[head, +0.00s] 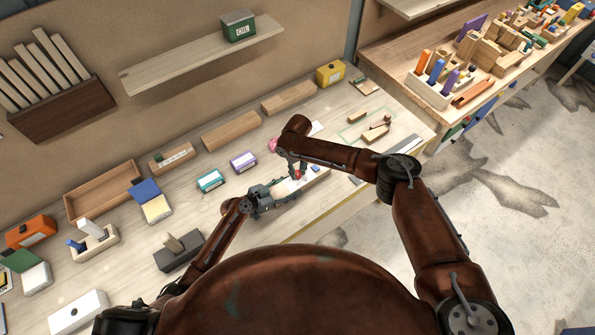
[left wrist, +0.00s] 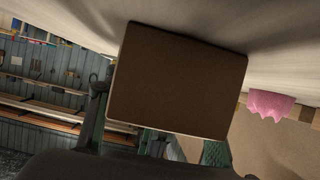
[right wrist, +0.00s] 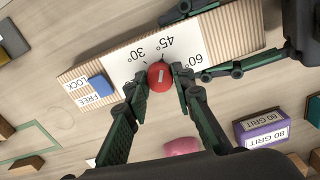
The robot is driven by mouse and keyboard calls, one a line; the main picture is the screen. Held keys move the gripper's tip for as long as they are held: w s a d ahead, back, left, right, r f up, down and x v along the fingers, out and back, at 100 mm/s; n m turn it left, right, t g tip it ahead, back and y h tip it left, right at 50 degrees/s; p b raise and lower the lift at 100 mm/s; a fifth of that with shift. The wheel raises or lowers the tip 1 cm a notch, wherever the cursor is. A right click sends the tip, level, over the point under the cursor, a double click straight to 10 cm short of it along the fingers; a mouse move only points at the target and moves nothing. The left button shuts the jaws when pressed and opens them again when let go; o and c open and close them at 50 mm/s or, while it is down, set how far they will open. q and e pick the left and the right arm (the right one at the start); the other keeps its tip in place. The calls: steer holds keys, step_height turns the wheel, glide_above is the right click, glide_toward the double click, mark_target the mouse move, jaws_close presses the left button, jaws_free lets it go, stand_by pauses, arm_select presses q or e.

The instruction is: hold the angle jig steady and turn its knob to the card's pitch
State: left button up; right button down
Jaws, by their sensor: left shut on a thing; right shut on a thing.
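The angle jig (head: 316,176) is a ribbed wooden block with a white face (right wrist: 122,65), marked 30°, 45° and 60° in the right wrist view. My right gripper (head: 297,172) is shut on its red knob (right wrist: 160,74); the knob carries a short pale mark, and I cannot tell its exact angle. A blue slider (right wrist: 98,85) sits by the LOCK and FREE labels. My left gripper (head: 268,198) is shut on the jig's near-left end; a brown block face (left wrist: 178,80) fills the left wrist view. I cannot make out a readable pitch card.
A purple 80 GRIT box (right wrist: 263,130) and a teal box (head: 210,180) stand left of the jig in the head view. A pink object (right wrist: 183,147) is close behind it. A dark block with a wooden peg (head: 178,250) stands further left. The bench front edge is close.

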mark_target(298, 172)
steer(key=shift+n, duration=0.4)
steer(key=n, duration=0.5)
steer(key=shift+n, duration=0.3)
steer(key=n, duration=0.5)
steer(key=shift+n, duration=0.3)
steer(key=c, duration=1.7)
jaws_free()
steer(key=shift+o, duration=0.2)
step_height(298, 172, up, 12)
